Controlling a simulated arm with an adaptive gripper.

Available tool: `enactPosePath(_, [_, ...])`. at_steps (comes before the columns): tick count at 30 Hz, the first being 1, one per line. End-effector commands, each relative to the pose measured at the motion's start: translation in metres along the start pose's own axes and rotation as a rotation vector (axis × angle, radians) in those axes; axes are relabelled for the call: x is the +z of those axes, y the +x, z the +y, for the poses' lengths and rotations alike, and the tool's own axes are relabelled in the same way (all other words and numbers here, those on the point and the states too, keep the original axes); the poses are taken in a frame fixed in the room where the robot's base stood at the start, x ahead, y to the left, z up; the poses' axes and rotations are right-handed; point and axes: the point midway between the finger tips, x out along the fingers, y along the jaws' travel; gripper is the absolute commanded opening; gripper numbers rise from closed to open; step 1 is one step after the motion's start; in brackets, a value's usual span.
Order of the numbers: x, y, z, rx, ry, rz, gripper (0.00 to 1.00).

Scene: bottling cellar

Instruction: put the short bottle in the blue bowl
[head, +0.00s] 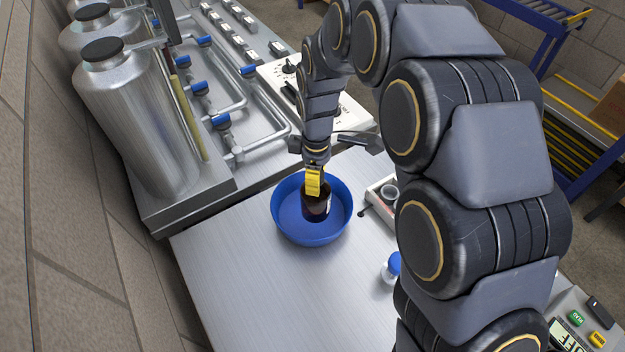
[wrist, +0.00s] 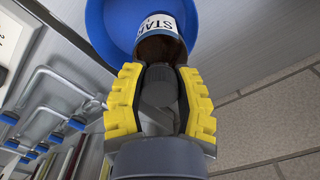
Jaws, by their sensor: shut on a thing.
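The short bottle (head: 317,207) is dark brown with a white label and stands within the outline of the blue bowl (head: 283,225) in the head view. My gripper (head: 313,180) has yellow fingers and is above the bowl, shut on the bottle's top. In the wrist view my gripper (wrist: 160,95) has its fingers on both sides of the bottle's dark cap, and the brown bottle (wrist: 160,45) with its label shows beyond them. The blue bowl (wrist: 112,30) lies behind the bottle there. I cannot tell whether the bottle touches the bowl's floor.
A small white bottle with a blue cap (head: 391,267) stands on the steel table (head: 240,290), right of the bowl. A white tray (head: 374,205) with a small cup is partly hidden by my arm. Steel tanks (head: 140,120) and pipes stand at the left. The table's front left is clear.

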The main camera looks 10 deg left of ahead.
Motion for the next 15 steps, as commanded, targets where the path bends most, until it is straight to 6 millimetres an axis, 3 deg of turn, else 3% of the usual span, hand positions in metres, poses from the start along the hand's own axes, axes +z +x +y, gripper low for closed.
enactPosePath(4, [-0.008,0.020,0.016,0.003,0.000,0.001,0.00])
enactPosePath(15, [-0.015,0.041,0.030,0.003,0.000,0.001,0.00])
